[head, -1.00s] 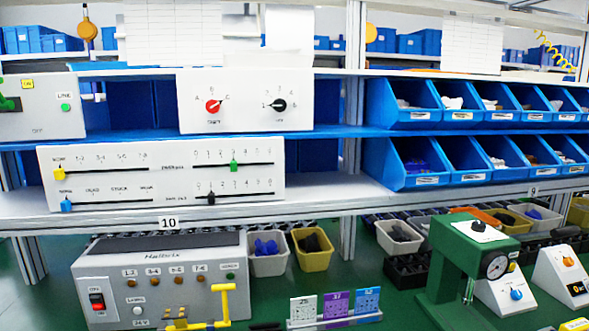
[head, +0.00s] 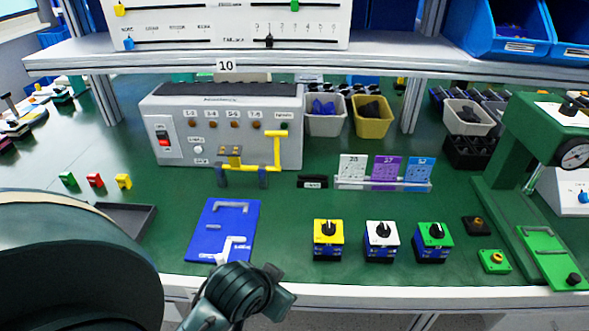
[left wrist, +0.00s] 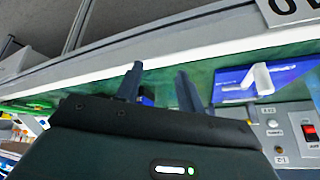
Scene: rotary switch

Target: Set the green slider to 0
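The green slider (head: 295,5) shows at the very top edge of the head view, on the white slider panel (head: 200,25). The number scale above it is cut off, so its setting cannot be read now. Dark parts of my arm fill the lower left of the head view. My right gripper is not in view.
A shelf edge (head: 390,60) runs below the panel. A grey control box (head: 220,130) stands under it on the green bench. A blue plate (head: 240,215) and yellow, white and green knob boxes (head: 382,240) lie in front. Blue bins (head: 510,45) are at the upper right.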

